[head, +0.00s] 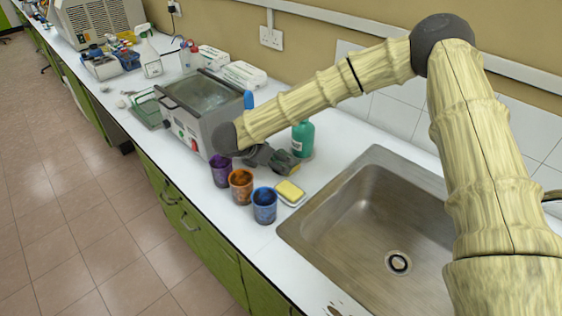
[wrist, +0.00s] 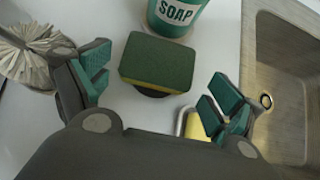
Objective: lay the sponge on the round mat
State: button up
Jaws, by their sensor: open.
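The sponge (wrist: 157,62), green on top and yellow below, shows between my fingers in the wrist view. A dark round edge, apparently the round mat (wrist: 152,92), peeks out under the sponge's near side; most of it is covered. I cannot tell for certain whether the sponge rests fully on it. My gripper (wrist: 155,88) is open, with green-padded fingers to the left and right of the sponge and gaps on both sides. In the head view my gripper (head: 275,159) is low over the counter, and the sponge and mat are not clearly seen there.
A green soap bottle (head: 302,139) stands just behind. A yellow block (head: 289,191) sits on a small white dish near my right finger. Purple (head: 220,171), orange (head: 241,186) and blue (head: 264,206) cups line the front edge. A sink (head: 350,225) lies right, a metal bath (head: 203,97) left.

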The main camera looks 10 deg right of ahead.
jog(key=b+v, duration=0.2)
jog(key=v, duration=0.6)
